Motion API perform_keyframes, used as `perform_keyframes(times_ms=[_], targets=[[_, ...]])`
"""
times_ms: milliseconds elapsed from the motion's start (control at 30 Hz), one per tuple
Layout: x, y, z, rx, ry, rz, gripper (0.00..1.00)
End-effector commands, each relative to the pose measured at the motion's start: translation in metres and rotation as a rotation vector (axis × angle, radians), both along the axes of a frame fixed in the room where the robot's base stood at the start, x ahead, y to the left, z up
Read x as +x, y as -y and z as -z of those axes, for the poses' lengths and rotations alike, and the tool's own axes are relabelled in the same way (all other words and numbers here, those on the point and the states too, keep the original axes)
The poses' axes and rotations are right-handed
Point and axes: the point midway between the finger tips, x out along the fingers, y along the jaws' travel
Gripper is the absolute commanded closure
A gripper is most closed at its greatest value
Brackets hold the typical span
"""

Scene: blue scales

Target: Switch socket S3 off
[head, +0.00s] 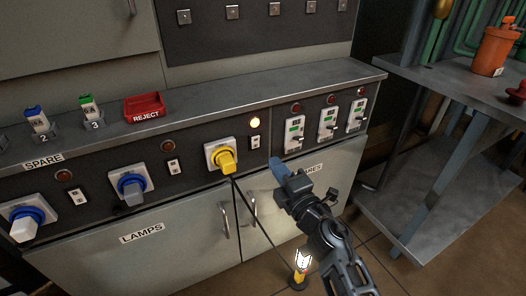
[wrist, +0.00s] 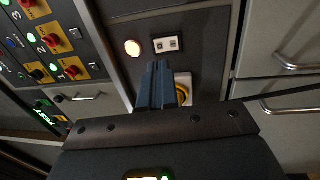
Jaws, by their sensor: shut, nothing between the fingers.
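The yellow plug (head: 226,162) sits in a white-plated socket on the dark panel; a cable hangs from it. No S3 label is readable. Beside it are a lit warm lamp (head: 255,122) and a small white switch (head: 255,141). In the wrist view the lit lamp (wrist: 132,48) and the switch (wrist: 167,44) show beyond the fingertips; the yellow plug (wrist: 183,92) is mostly hidden behind the fingers. The switch's position is too small to tell. My gripper (head: 277,166) has blue fingers, shut and empty, right of and slightly below the switch; it also shows in the wrist view (wrist: 158,66).
Two blue sockets (head: 131,184) (head: 28,220) with unlit lamps and switches are at left. Three breaker-like units (head: 328,123) are at right. A red reject tray (head: 145,107) stands on the ledge. Cabinet handles (head: 225,220) project below. A metal table (head: 455,90) is at right.

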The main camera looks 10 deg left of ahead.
Motion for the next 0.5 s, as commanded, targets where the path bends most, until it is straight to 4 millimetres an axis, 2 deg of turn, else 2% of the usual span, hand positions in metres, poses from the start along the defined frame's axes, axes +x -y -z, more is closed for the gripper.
perform_keyframes(times_ms=[200,500], targets=[[0.034,-0.024,-0.003,0.0,0.002,-0.002,1.0],[0.061,-0.041,-0.008,0.001,-0.001,0.0,1.0]])
